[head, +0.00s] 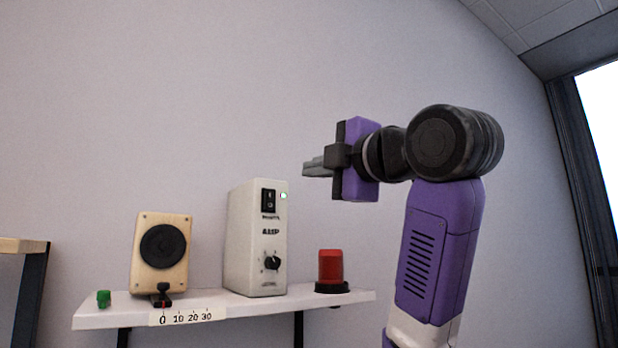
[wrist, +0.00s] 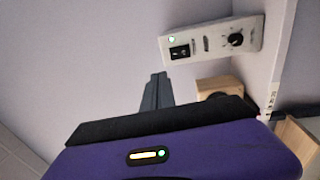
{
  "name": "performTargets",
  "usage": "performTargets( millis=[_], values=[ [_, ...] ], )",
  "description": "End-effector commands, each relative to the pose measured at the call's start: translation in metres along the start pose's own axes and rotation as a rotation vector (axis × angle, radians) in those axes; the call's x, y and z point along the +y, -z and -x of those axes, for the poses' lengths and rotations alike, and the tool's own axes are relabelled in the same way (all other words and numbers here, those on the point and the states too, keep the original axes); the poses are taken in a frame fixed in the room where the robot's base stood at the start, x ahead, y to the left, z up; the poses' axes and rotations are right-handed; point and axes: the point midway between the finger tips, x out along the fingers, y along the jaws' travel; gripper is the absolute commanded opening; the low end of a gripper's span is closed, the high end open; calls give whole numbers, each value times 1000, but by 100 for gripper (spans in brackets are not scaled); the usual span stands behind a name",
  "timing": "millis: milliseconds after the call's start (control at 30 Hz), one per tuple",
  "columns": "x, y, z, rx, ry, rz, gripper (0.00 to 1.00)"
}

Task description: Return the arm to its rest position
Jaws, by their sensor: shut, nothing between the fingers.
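My gripper (head: 315,167) is raised in the head view, above and to the right of the white amp, pointing left. Its grey fingers are shut with nothing between them. The fingers also show in the wrist view (wrist: 156,90), with the purple gripper body below them. My purple and black arm stands bent at the right of the head view. The gripper is apart from everything on the shelf.
A white shelf (head: 120,312) with a 0-to-30 scale holds a green piece (head: 103,299), a wooden speaker (head: 150,280), the white amp (head: 240,245) with a lit green light, and a red beacon (head: 331,268). A wooden table (head: 20,245) is at far left.

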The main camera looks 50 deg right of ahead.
Motion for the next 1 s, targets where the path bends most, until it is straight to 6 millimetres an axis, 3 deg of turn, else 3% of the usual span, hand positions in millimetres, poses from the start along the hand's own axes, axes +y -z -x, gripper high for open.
performTargets(
  millis=[633, 767, 900, 1000],
  values=[
    [1, 0, 0, 1, -3, -21, 0],
    [22, 3, 1, 17, -90, -117, 0],
    [60, 7, 13, 55, -255, -243, 0],
    [67, 4, 14, 85, -345, -342, 0]
  ],
)
